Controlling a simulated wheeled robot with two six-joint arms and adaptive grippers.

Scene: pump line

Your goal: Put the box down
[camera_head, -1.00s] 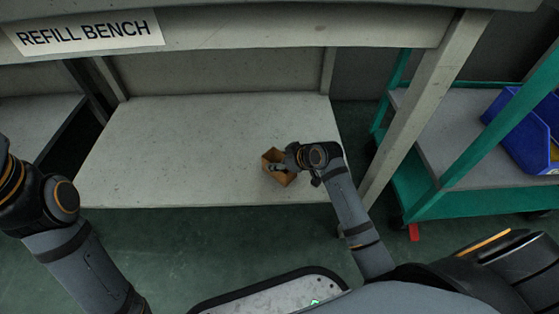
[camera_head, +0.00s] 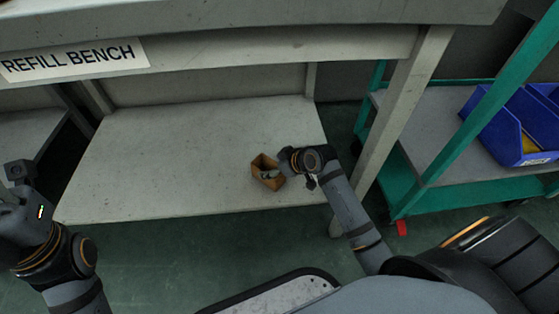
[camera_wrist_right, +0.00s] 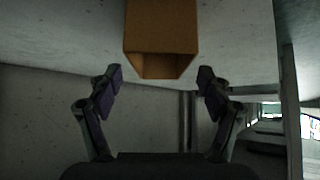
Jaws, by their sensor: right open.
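A small open-topped brown box (camera_head: 262,180) stands upright on the lower shelf (camera_head: 180,150) of the refill bench, near its front right part. Something small and grey shows inside it, too small to name. My right gripper (camera_head: 283,160) is just right of the box, close to its edge. In the right wrist view the box (camera_wrist_right: 162,25) is at the top, beyond the spread fingers of the right gripper (camera_wrist_right: 160,73), with nothing gripped. Part of my left arm's end (camera_head: 18,175) shows at the left edge; its fingers are not clear.
A bench leg (camera_head: 400,110) rises right of my right forearm. A green cart (camera_head: 440,195) with blue bins (camera_head: 505,130) stands beyond it. The bench top (camera_head: 260,20) overhangs the shelf. The shelf left of the box is clear.

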